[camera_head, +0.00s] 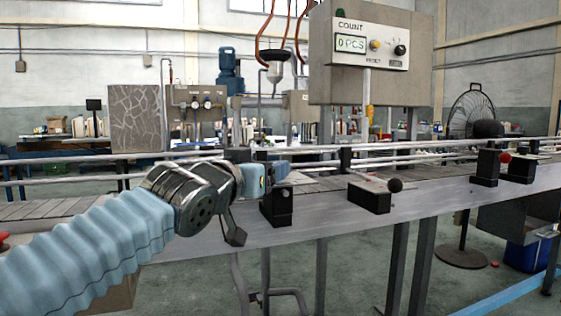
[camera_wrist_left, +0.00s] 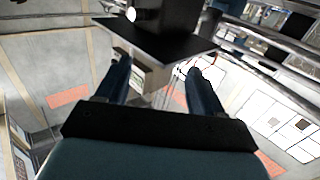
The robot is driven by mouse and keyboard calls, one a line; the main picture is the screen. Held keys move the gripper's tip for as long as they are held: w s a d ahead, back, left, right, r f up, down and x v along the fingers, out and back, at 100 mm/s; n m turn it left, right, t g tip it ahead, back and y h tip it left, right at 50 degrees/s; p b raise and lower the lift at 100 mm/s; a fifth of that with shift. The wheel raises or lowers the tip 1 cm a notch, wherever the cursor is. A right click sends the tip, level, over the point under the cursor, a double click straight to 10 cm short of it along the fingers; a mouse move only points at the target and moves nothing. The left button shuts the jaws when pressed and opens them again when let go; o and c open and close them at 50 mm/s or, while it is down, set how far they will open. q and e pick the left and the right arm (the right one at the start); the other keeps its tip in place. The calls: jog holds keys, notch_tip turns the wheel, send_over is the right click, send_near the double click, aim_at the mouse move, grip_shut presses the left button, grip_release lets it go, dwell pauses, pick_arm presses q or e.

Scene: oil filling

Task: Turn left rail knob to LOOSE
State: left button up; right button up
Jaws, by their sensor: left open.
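My left gripper (camera_head: 268,177) is at the near side of the conveyor, just above and left of a black rail block (camera_head: 277,206). Its blue fingers are apart, with nothing held between them in the left wrist view (camera_wrist_left: 157,68). In that view a black block with a flat plate (camera_wrist_left: 160,38) lies just beyond the fingertips, with a pale round end (camera_wrist_left: 131,14) on it. I cannot make out a left rail knob or its LOOSE marking; the gripper covers part of this spot. My right gripper is not in view.
Steel guide rails (camera_head: 410,151) run along the conveyor (camera_head: 330,228). To the right are a black block with a black ball lever (camera_head: 395,185) and a red ball (camera_head: 505,158) by further blocks. A COUNT box (camera_head: 372,60) hangs above. The floor in front is open.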

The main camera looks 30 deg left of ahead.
pick_arm(q)
jog(key=w, duration=0.6)
jog(key=shift+w+a, duration=0.25)
jog(key=shift+a, duration=0.05)
